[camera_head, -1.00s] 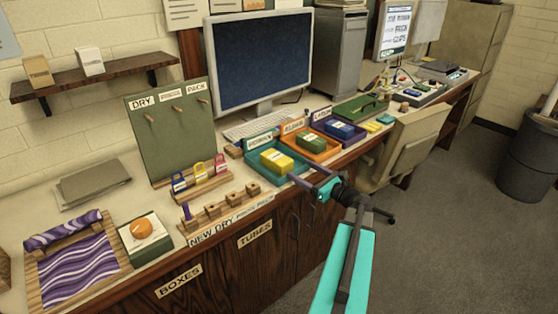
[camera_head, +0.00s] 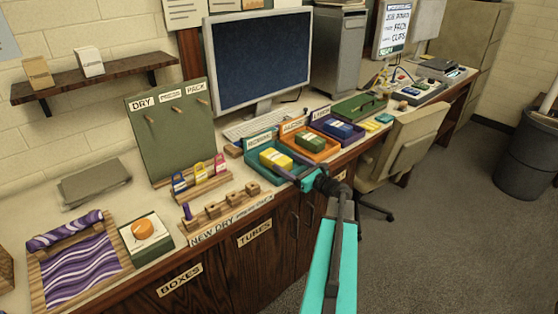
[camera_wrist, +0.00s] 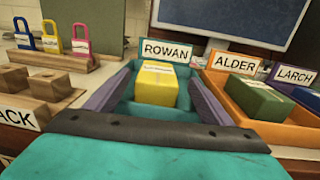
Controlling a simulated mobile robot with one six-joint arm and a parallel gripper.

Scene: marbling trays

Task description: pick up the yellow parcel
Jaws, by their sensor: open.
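The yellow parcel (camera_head: 276,160) lies in the teal tray (camera_head: 257,172) labelled ROWAN, with a pale label on top. In the wrist view the yellow parcel (camera_wrist: 156,84) sits straight ahead, between and beyond the two purple-grey fingers. My gripper (camera_head: 291,175) is open and empty at the front edge of the teal tray, just to the right of and nearer than the parcel. The fingers do not appear to touch it. In the wrist view the fingertips of my gripper (camera_wrist: 160,82) spread to either side of the parcel.
To the right stand an orange tray (camera_head: 329,151) marked ALDER with a green parcel (camera_head: 310,141), and a LARCH tray with a blue parcel (camera_head: 339,130). Left are several wooden blocks (camera_head: 232,198) and coloured padlocks (camera_head: 200,171). A monitor (camera_head: 262,58) stands behind.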

